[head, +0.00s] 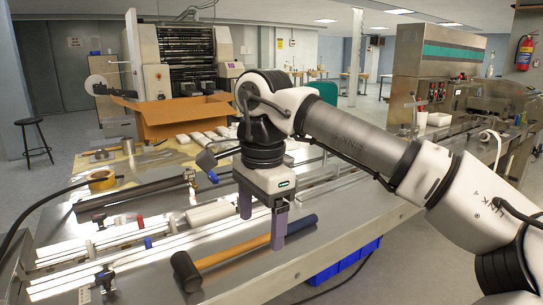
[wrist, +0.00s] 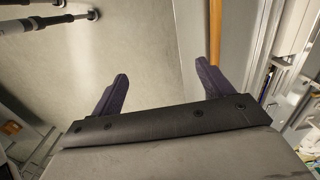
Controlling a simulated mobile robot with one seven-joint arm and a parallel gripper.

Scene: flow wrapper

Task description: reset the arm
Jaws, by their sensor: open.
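My gripper (head: 262,222) hangs at the end of my arm in the head view, pointing down over the front of the flow wrapper's metal bed. Its two purple fingers stand apart with nothing between them. In the wrist view the fingers (wrist: 158,85) are also spread and empty. A mallet with a dark head and a wooden and blue handle (head: 225,255) lies on the bed. The handle passes beside or behind the fingers in the head view. In the wrist view part of the wooden handle (wrist: 215,30) shows near the right finger.
An open cardboard box (head: 185,117) and white packs (head: 205,137) are behind the gripper. Rails (head: 130,235) with clamps run along the bed. A blue crate (head: 345,262) sits below the front edge.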

